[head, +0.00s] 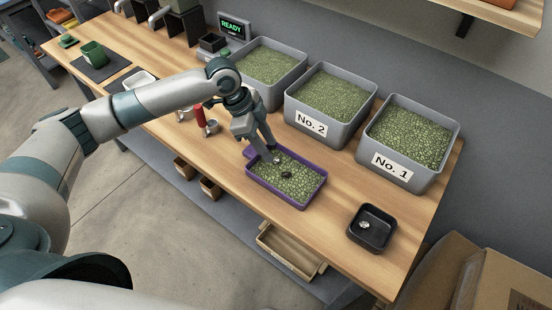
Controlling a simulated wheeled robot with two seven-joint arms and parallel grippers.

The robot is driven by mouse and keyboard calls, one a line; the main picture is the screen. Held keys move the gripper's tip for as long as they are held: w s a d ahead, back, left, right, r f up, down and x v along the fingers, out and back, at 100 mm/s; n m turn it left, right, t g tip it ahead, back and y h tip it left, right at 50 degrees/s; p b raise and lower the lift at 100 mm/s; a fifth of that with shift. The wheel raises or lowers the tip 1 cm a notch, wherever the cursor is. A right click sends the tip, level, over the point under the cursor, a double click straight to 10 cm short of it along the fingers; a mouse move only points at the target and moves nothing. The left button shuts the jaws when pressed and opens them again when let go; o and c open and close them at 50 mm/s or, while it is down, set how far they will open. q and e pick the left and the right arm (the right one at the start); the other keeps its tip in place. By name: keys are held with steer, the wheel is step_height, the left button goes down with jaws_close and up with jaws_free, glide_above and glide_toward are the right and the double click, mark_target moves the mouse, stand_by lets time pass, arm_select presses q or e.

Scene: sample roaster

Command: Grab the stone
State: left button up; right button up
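A purple-rimmed tray (277,199) of green beans sits on the wooden table near its front edge. A dark stone (286,174) lies on the beans near the middle of the tray. A second small greyish lump (277,160) shows closer to my fingertips; it is too small to tell what it is. My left gripper (270,154) points down over the tray's back left part, just to the left of the dark stone and apart from it. Its fingers look spread, with nothing clearly held. My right gripper is not in view.
Grey bins of green beans, two labelled No. 2 (311,123) and No. 1 (392,166), stand behind the tray. A black square dish (372,240) with a small shiny piece is at right. A red-handled tool (200,117) stands left of my gripper. Bare table lies between tray and dish.

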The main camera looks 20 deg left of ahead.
mark_target(276, 161)
arm_select(q)
steer(key=shift+p+x, duration=0.65)
steer(key=shift+x, duration=1.3)
steer(key=shift+s, duration=0.2)
jaws_close()
